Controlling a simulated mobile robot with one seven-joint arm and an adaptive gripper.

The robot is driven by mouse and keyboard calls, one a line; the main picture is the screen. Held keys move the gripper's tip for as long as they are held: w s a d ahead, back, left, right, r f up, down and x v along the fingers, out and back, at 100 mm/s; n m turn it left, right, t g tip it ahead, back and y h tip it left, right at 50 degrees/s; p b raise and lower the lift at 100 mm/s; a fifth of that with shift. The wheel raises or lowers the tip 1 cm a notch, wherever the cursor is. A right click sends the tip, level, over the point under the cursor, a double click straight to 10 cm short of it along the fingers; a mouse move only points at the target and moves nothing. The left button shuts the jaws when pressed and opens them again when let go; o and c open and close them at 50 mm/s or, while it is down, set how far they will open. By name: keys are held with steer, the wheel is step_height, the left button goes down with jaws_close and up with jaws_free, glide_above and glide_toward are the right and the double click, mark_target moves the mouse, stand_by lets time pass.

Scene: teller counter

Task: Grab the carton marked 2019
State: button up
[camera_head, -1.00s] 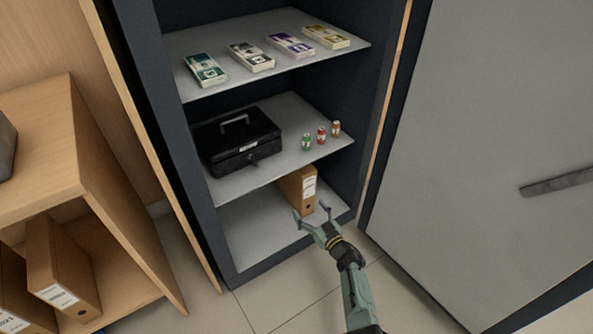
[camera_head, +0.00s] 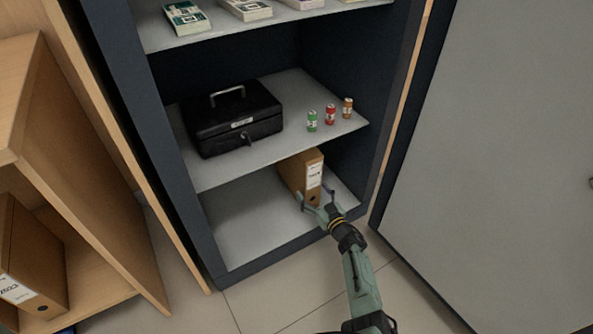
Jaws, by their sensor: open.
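A tan carton (camera_head: 293,171) with a white label on its front edge stands upright on the bottom shelf (camera_head: 245,222) of the dark safe. The label's print is too small to read for certain. My gripper (camera_head: 316,197) is open at the front of this carton, with one finger at each side of its lower front edge. I cannot tell whether the fingers touch it. Another tan carton (camera_head: 42,262) with a white label stands in the wooden shelf unit at the left.
A black cash box (camera_head: 232,118) and several small coloured rolls (camera_head: 330,114) sit on the shelf above. Banknote bundles (camera_head: 187,17) lie on the top shelf. The safe's grey door (camera_head: 490,150) stands open at the right. The bottom shelf is clear left of the carton.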

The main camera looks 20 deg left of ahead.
steer(key=shift+w+a+f, duration=0.1)
steer(key=shift+w+a, duration=0.15)
steer(key=shift+a, duration=0.05)
steer(key=b+x, duration=0.4)
steer(key=x, duration=0.1)
steer(key=shift+w+a+b, duration=0.1)
steer(key=shift+w+b, duration=0.1)
steer(key=shift+b, duration=0.2)
steer(key=shift+c, duration=0.3)
jaws_close()
steer(key=shift+r, duration=0.3)
